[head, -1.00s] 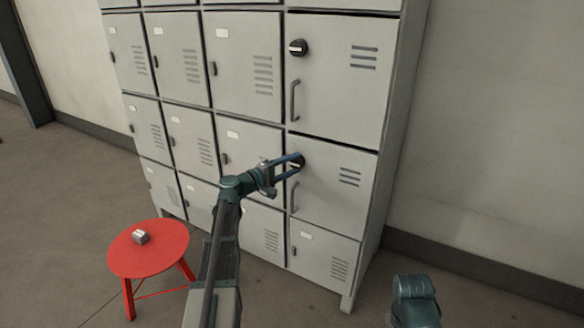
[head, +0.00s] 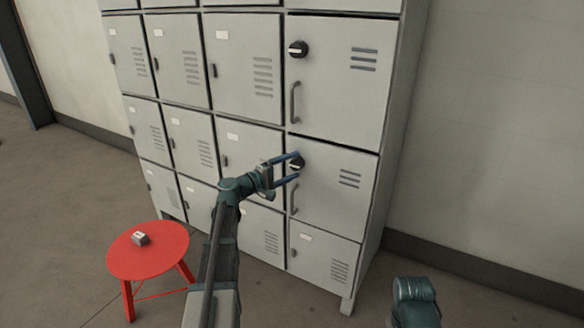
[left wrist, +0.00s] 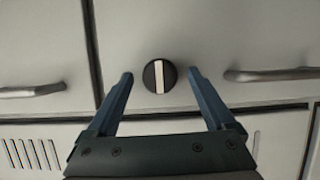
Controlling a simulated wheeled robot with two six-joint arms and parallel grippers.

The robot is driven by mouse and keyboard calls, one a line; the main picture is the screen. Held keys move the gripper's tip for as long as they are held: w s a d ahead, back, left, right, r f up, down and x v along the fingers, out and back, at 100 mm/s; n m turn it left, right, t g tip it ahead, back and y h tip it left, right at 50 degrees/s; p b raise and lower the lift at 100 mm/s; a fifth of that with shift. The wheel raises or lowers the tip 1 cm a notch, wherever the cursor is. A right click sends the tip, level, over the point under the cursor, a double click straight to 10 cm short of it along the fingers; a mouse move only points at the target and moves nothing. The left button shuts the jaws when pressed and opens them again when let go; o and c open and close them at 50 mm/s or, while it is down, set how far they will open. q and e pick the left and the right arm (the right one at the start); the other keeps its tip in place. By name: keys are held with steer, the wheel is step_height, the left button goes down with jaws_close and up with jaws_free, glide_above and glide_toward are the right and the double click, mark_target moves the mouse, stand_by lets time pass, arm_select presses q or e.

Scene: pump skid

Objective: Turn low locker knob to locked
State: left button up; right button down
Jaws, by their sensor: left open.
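The low locker knob (head: 297,163) is a round black dial with a pale bar, on the right-hand locker door below the upper knobbed door. In the left wrist view the knob (left wrist: 160,76) sits between the fingertips, slightly beyond them, with its pale bar running nearly up and down in that picture. My left gripper (head: 292,170) is open around the knob's sides, with a gap at each finger; it also shows in the left wrist view (left wrist: 160,77). The low locker door (head: 335,190) is shut. My right gripper is not in view.
The door's handle (head: 294,198) is just below the knob. An upper knob (head: 297,49) and handle (head: 295,102) are on the door above. A red stool (head: 150,262) with a small grey object (head: 141,239) stands at the left.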

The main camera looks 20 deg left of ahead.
arm_select(q)
steer(key=v, duration=1.3)
steer(key=shift+s, duration=0.2)
steer(key=s+d+f+m+g, duration=0.1)
steer(key=d+f+m+g, duration=0.2)
steer(key=d, duration=0.5)
steer(key=s+d+f+m+g+h, duration=0.1)
steer(key=d+f+m+g, duration=0.15)
steer(key=d+f, duration=0.4)
steer(key=s+d+f+m+g, duration=0.1)
steer(key=d+f+m+g, duration=0.2)
steer(key=d, duration=0.7)
steer(key=s+d+f+m+g+y, duration=0.4)
steer(key=s+d+f+y, duration=0.15)
steer(key=s, duration=0.35)
steer(key=s+d+f+m+g+y, duration=0.45)
steer(key=s+d, duration=0.25)
steer(key=s, duration=0.2)
step_height(320, 180, up, 37)
steer(key=p, duration=3.6)
steer(key=shift+t, duration=0.4)
steer(key=shift+w+f, duration=0.1)
steer(key=shift+w, duration=0.05)
